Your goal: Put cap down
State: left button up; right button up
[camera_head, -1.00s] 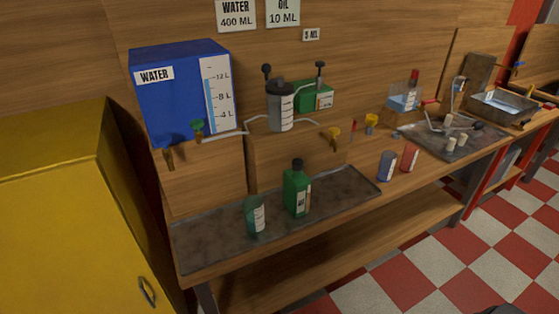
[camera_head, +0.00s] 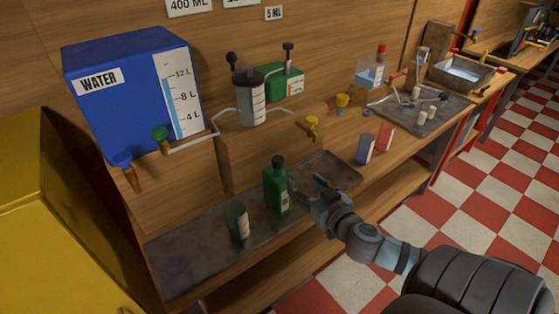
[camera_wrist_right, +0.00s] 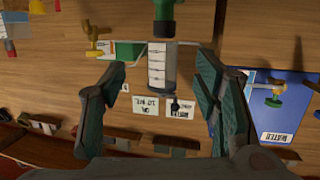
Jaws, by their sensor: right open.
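The green bottle (camera_head: 276,190) stands upright on the dark tray (camera_head: 190,258), with a dark cap (camera_head: 278,161) on its top. My right gripper (camera_head: 304,188) is open, just right of the bottle in the head view. One finger looks close to the bottle's side; I cannot tell if it touches. In the right wrist view, which is upside down, nothing is between the fingers (camera_wrist_right: 160,68). My left gripper is not in view.
A blue water tank (camera_head: 120,112) and grey cylinder (camera_head: 250,98) with pipes and taps are behind. Blue (camera_head: 365,149) and red (camera_head: 385,137) containers stand to the right. Some tray surface is bare.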

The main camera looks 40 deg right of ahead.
send_near(280, 162)
jog(key=d+r+x, duration=0.1)
jog(key=x, duration=0.7)
jog(key=a+f+x, duration=0.1)
jog(key=x, duration=0.1)
jog(key=shift+w, duration=0.2)
jog(key=shift+s+d, duration=0.1)
jog(key=shift+s, duration=0.1)
jog(key=c, duration=0.9)
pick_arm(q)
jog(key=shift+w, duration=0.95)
pick_arm(e)
jog(key=shift+c, duration=0.2)
jog(key=shift+w, duration=0.1)
